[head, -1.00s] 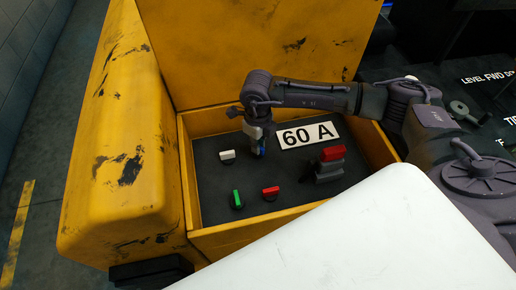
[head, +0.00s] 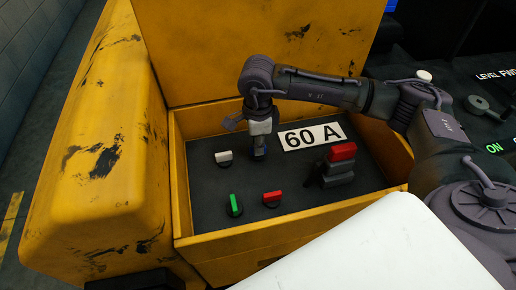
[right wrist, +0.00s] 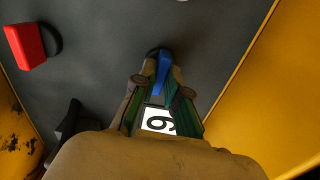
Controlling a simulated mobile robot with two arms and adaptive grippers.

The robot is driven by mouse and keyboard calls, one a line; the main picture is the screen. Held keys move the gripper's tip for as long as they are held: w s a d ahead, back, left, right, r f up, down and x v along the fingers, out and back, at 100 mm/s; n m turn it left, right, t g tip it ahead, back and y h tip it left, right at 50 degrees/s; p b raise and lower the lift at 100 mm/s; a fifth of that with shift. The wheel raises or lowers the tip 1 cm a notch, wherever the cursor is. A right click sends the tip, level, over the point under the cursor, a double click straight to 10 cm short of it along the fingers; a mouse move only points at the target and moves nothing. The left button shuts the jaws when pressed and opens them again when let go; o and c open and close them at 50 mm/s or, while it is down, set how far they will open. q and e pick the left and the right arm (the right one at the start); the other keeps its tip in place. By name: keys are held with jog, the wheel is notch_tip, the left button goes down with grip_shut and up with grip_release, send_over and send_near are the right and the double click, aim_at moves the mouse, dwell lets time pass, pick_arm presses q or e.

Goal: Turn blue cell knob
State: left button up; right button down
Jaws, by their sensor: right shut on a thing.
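The blue knob (right wrist: 163,74) sits on the dark panel and shows between my right fingertips in the right wrist view. In the head view only a little of the blue knob (head: 259,153) shows below the gripper. My right gripper (head: 259,146) points down onto it from above, inside the yellow box. Its two fingers (right wrist: 162,88) are shut on the knob, one on each side. The exact angle of the knob is hard to read. My left gripper is in neither view.
The panel also bears a white knob (head: 223,157), a green knob (head: 234,206), a red knob (head: 272,197) and a red-topped grey block (head: 341,153). A "60 A" label (head: 313,136) lies behind. Yellow box walls (head: 290,243) surround the panel.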

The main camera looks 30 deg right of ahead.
jog(key=shift+r+n, duration=0.1)
jog(key=shift+n, duration=0.3)
jog(key=c, duration=1.2)
grip_release()
notch_tip(320, 180, up, 12)
